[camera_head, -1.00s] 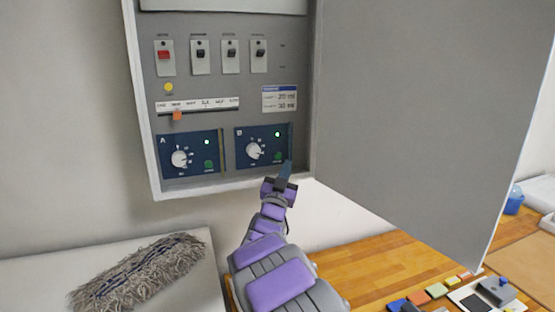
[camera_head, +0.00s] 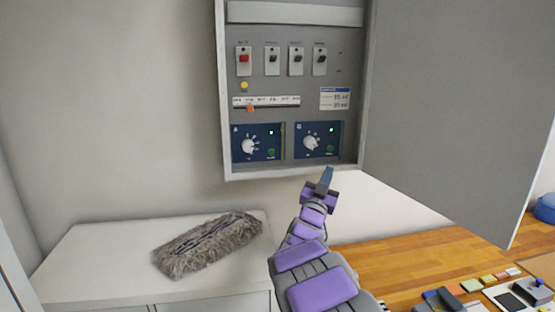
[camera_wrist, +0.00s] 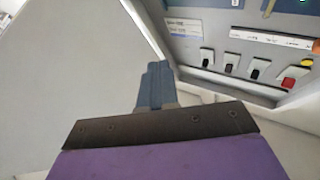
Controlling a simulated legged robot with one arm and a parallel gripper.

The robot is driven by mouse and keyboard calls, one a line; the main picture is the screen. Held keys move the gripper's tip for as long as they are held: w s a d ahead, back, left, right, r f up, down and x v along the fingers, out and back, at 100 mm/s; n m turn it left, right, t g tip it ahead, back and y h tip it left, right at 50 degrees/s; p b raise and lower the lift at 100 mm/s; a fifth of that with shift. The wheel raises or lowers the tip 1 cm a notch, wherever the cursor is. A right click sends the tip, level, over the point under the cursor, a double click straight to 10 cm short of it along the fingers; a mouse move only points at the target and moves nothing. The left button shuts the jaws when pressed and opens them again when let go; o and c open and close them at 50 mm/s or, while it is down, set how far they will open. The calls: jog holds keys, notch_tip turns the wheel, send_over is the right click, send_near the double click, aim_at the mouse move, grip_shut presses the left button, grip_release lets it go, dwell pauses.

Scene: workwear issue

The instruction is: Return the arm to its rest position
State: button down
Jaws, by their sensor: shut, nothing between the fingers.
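My gripper (camera_head: 326,178) is at the end of my raised purple and grey arm, just below the lower edge of the open wall cabinet (camera_head: 228,160) in the head view. Its blue-grey fingers are together with nothing between them. In the wrist view the closed fingers (camera_wrist: 155,84) point toward the gap between the cabinet door (camera_wrist: 85,70) and the switch panel. A small gap seems to separate the fingers from the cabinet, though the depth is hard to tell.
The cabinet door (camera_head: 450,100) hangs open on the right. A grey fluffy duster (camera_head: 208,245) lies on the white cabinet top (camera_head: 85,262). The wooden worktop (camera_head: 400,262) holds several small items at lower right. The wall at left is clear.

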jog(key=s+a+f+n+g+y+b, duration=0.1)
jog(key=s+f+n+g+y, duration=0.2)
jog(key=s+f+g+y, duration=0.45)
jog(key=s+a+f+n+g+y+b, duration=0.1)
jog(key=s+f+n+g+y, duration=0.25)
jog(key=s+f, duration=0.75)
jog(key=s+f+g, duration=0.1)
jog(key=s+g, duration=0.3)
jog(key=s, duration=0.9)
jog(key=s+d+f+n+g, duration=0.1)
jog(key=s+g, duration=0.3)
jog(key=s, duration=1)
jog(key=s+d+f+g, duration=0.1)
jog(key=s+f+g, duration=0.2)
jog(key=s, duration=1)
jog(key=shift+s+f+g+h+b, duration=0.2)
jog(key=shift+s+g+h+b, duration=0.15)
jog(key=shift+g+b, duration=0.15)
jog(key=shift+n, duration=0.25)
